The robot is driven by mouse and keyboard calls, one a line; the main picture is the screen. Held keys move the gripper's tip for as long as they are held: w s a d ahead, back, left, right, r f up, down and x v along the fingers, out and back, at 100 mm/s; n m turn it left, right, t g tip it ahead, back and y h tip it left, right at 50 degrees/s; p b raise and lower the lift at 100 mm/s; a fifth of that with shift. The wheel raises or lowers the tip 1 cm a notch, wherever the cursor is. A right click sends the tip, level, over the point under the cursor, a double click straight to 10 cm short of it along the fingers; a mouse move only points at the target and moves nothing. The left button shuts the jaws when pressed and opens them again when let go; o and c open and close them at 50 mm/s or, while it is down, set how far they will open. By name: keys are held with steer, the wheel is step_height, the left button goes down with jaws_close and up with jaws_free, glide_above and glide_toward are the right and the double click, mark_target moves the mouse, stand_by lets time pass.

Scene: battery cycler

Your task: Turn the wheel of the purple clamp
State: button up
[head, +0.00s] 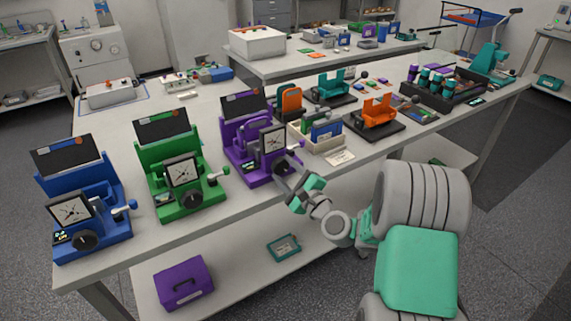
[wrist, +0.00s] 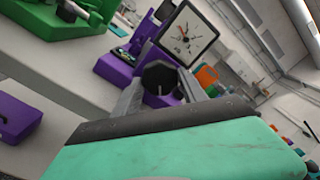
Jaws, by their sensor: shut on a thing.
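The purple clamp (head: 243,149) stands on the bench, third in a row after the blue and green clamps. Its square white dial (wrist: 187,36) faces forward, and its dark wheel (wrist: 160,77) sits just below the dial on the front. My gripper (head: 288,170) reaches in from the right at the bench's front edge. In the wrist view my grey fingers (wrist: 163,92) are at either side of the dark wheel and shut on it. The wheel is mostly hidden by my gripper in the head view.
The green clamp (head: 178,170) and blue clamp (head: 82,205) stand to the left. A tray with colored cards (head: 318,135) and orange fixtures stand to the right. A purple case (head: 184,284) lies on the lower shelf.

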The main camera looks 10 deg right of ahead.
steer(key=m+p, duration=0.4)
steer(key=m, duration=0.1)
steer(key=shift+r+m+p, duration=0.2)
steer(key=shift+m+p, duration=0.1)
steer(key=m+p, duration=0.3)
steer(key=m, duration=0.1)
steer(key=shift+f+m, duration=0.15)
steer(key=shift+m, duration=0.25)
steer(key=o, duration=1.4)
steer(key=shift+c, duration=0.2)
steer(key=shift+f, duration=0.1)
